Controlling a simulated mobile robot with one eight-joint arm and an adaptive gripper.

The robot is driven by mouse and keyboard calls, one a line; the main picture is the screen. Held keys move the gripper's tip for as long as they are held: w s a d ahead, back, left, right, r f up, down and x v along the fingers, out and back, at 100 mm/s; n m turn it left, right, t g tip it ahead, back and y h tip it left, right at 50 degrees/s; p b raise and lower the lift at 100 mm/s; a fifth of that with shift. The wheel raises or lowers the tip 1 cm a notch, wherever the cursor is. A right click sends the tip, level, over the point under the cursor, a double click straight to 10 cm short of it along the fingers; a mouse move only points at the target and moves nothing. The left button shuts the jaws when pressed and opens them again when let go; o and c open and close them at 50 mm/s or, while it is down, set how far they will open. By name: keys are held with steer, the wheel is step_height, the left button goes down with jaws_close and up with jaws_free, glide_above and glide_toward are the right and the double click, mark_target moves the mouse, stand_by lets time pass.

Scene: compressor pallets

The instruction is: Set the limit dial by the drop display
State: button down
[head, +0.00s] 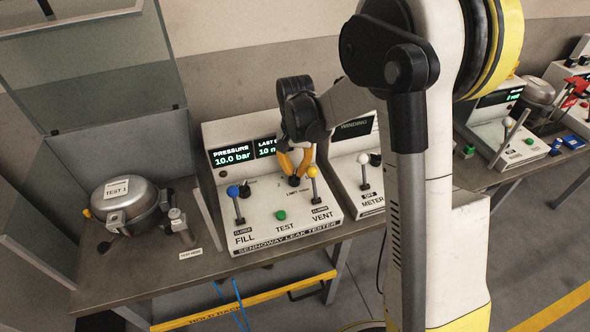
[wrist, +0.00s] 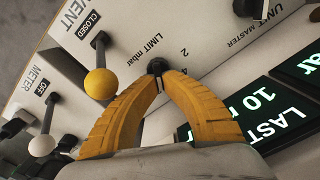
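The limit dial (wrist: 157,66) is a small black knob on the white panel, beside the printed words "LIMIT mbar" and a figure 2. The yellow fingers of my gripper (wrist: 160,78) converge on it, one tip on each side, and appear closed on it. In the head view, my gripper (head: 295,179) points down at the dial on the leak tester (head: 285,238). The drop display (head: 266,147) reads "LAST" and a value starting with 10, the rest hidden behind my gripper. In the wrist view, the display (wrist: 262,112) is upside down and cut off. The dial's setting is unclear.
The yellow-knobbed VENT lever (head: 313,174) stands close right of my gripper. The blue-knobbed FILL lever (head: 235,193) and green TEST button (head: 280,215) are nearby. The pressure display (head: 233,155) reads 10.0 bar. A compressor (head: 130,205) marked "TEST 1" sits left.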

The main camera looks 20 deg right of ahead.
mark_target(295, 171)
steer(key=c, duration=1.5)
jaws_free()
steer(key=shift+c, duration=0.2)
step_height(295, 171, up, 12)
